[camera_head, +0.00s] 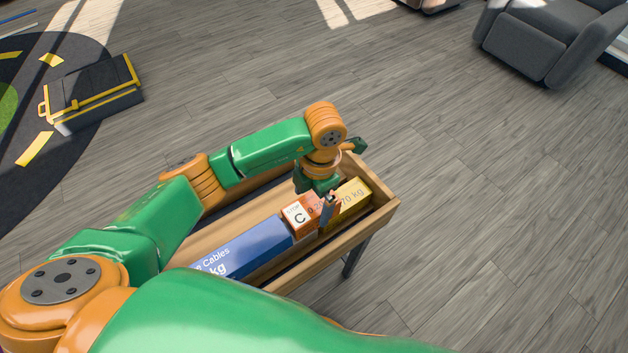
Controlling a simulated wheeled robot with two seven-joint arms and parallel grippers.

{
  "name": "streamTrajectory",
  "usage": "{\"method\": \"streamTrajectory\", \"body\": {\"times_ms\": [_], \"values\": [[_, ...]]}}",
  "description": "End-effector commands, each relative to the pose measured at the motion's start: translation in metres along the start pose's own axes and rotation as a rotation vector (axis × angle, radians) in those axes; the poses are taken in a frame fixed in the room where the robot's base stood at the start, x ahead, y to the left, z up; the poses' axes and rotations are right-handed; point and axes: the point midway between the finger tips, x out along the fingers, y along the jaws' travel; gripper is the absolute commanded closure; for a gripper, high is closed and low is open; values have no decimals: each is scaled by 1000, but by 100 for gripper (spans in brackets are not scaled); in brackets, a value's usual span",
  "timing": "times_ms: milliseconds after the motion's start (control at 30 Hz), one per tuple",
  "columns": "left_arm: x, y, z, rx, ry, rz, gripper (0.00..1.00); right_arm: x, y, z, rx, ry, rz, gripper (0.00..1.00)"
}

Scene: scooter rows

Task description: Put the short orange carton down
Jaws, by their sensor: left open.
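The short orange carton (299,217) sits in a long wooden trough, between a long blue carton (245,250) and a yellow carton (351,201). A white label with a letter C shows on it. My left gripper (318,205) points down over the orange carton, with its open fingers around or right beside it. The fingers and wrist hide part of the carton. I cannot tell whether the fingers touch it. My right gripper is not in view.
The wooden trough (383,215) stands on dark legs above a grey plank floor. A dark box with yellow trim (93,92) lies on a dark mat at the upper left. A grey armchair (545,40) stands at the upper right. The floor to the right is clear.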

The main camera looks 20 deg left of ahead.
Motion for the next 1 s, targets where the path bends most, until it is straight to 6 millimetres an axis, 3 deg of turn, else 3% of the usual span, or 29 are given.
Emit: {"method": "streamTrajectory", "body": {"times_ms": [100, 200, 400, 1000], "values": [[-29, 1, 2, 1, -6, 5, 0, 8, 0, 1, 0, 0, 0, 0], [-62, 2, 0, 0, -4, 7, 0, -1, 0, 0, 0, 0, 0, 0], [-96, 1, 0, -1, -1, 3, 0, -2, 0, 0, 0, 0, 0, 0], [-101, 0, 0, 0, 1, 0, 0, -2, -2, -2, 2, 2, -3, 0]]}}
